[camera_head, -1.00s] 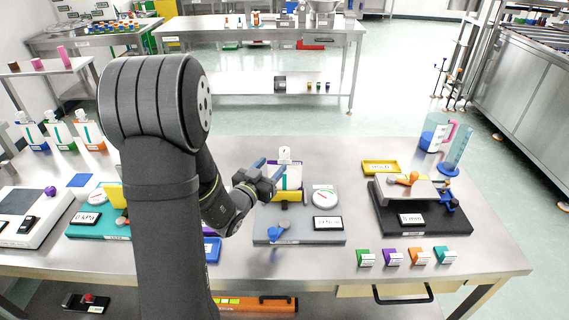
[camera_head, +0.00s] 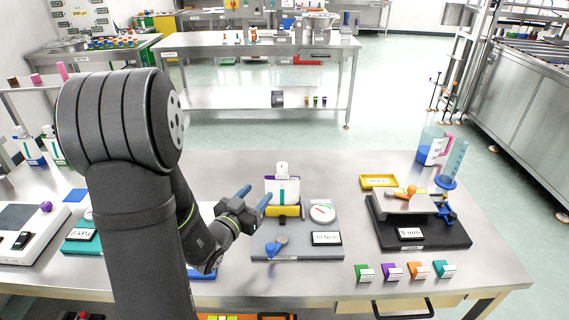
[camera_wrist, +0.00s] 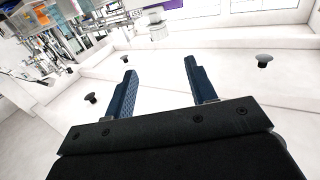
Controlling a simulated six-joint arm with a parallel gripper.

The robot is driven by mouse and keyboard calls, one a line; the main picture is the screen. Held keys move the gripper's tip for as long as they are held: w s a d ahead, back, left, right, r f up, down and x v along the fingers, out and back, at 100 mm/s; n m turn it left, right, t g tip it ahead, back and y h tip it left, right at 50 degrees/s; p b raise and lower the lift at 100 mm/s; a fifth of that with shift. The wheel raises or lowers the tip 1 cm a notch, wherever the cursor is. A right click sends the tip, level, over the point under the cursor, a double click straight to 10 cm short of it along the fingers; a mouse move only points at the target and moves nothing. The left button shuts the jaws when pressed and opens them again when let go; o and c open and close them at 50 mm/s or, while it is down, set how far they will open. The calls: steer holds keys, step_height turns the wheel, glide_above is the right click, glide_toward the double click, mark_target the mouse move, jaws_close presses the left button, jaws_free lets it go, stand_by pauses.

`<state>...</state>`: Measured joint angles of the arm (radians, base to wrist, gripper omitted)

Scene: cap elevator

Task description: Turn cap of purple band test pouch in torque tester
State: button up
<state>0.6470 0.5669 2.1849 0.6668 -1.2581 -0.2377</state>
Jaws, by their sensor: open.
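The white pouch (camera_head: 275,190) with a purple band at its top stands upright in the yellow holder (camera_head: 284,211) of the grey torque tester (camera_head: 299,251). Its white cap (camera_head: 281,169) is on top. My gripper (camera_head: 255,196) is open and empty, just left of the pouch and lower than the cap. In the wrist view, my two blue fingers (camera_wrist: 162,78) are apart with nothing between them. A white ribbed cap-like part (camera_wrist: 155,22) shows beyond them.
Right of the tester stand a black-based gauge (camera_head: 420,233), a yellow tray (camera_head: 379,181) and a measuring jug (camera_head: 432,147). Several small coloured blocks (camera_head: 391,272) line the front edge. A teal-based device (camera_head: 82,243) is at the left. The table behind the pouch is clear.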

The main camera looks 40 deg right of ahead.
mark_target(285, 163)
steer(key=x, duration=1.7)
steer(key=c, duration=1)
